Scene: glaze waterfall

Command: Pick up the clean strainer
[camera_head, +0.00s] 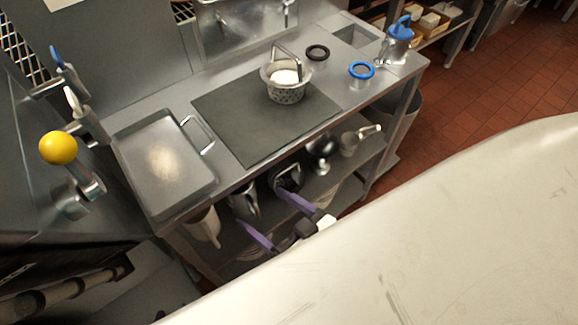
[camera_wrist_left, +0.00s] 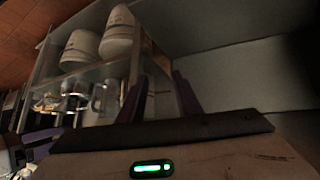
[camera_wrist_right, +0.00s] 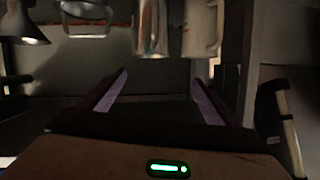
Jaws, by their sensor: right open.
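A perforated metal strainer basket (camera_head: 286,94) with an upright handle stands on the dark mat, with white stuff inside. A blue-rimmed round strainer (camera_head: 361,71) and a black-rimmed one (camera_head: 317,52) lie on the steel counter behind it. I cannot tell which counts as the clean one. My right gripper (camera_head: 261,206) is open and empty, low in front of the counter, facing the lower shelf; its fingers also show in the right wrist view (camera_wrist_right: 160,80). My left gripper (camera_wrist_left: 160,85) looks open and empty in the left wrist view; only a sliver shows at the head view's bottom edge.
A steel tray (camera_head: 190,180) with a pale smear sits left on the counter beside the mat (camera_head: 240,140). A blue-lidded jug (camera_head: 398,45) stands at the right end. Pitchers (camera_head: 245,202) and other metalware fill the lower shelf. A pale surface covers the lower right.

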